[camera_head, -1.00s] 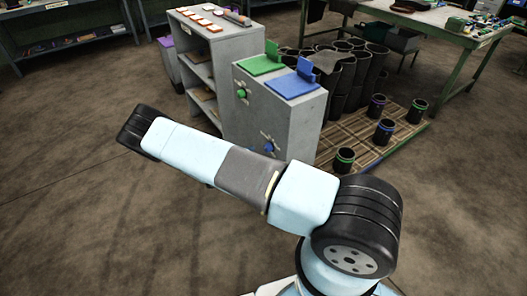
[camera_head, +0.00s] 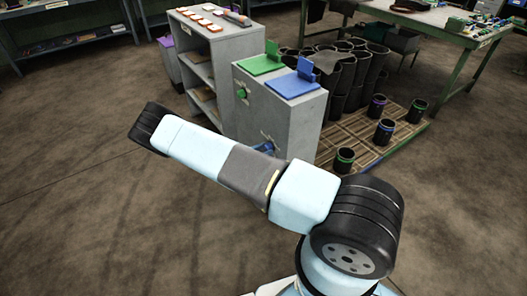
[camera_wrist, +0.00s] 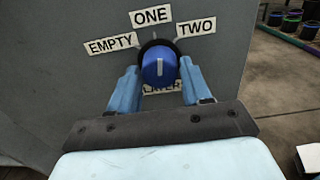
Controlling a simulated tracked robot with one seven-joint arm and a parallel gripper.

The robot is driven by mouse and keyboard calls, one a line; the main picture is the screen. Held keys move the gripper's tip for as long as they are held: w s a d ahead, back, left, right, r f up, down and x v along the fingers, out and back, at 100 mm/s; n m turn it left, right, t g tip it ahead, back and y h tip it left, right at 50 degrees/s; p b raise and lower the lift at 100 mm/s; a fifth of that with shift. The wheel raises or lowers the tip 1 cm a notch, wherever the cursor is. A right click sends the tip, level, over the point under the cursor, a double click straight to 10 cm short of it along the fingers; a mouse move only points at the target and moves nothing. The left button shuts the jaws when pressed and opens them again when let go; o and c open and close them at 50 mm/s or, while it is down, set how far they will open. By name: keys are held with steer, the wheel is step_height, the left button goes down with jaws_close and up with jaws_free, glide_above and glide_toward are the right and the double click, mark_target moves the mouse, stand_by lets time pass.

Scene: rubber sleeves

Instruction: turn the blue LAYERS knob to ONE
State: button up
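The blue LAYERS knob (camera_wrist: 159,66) sits on the grey cabinet face (camera_wrist: 75,75) in the wrist view. Its white pointer line points up, roughly toward the ONE label (camera_wrist: 150,15). The EMPTY label (camera_wrist: 110,43) is at upper left and the TWO label (camera_wrist: 195,26) at upper right. My gripper (camera_wrist: 160,72) has one blue finger on each side of the knob, with a narrow dark gap showing on both sides. It looks open around the knob. The LAYER label below is partly covered. In the head view my arm hides most of the gripper.
The cabinet has a green lid (camera_head: 260,65), a blue lid (camera_head: 291,84) and a green knob (camera_head: 242,93) above. A grey shelf (camera_head: 215,45) stands to its left. A slatted mat (camera_head: 340,140) with black sleeves lies to its right. Open floor is at left.

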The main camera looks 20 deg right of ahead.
steer(key=c, duration=0.6)
steer(key=shift+n, duration=1.1)
steer(key=shift+c, duration=0.2)
steer(key=shift+r, duration=0.1)
steer(key=o, duration=1.1)
steer(key=shift+c, duration=0.2)
steer(key=v, duration=1.3)
steer(key=shift+a, duration=0.35)
steer(key=shift+s, duration=0.1)
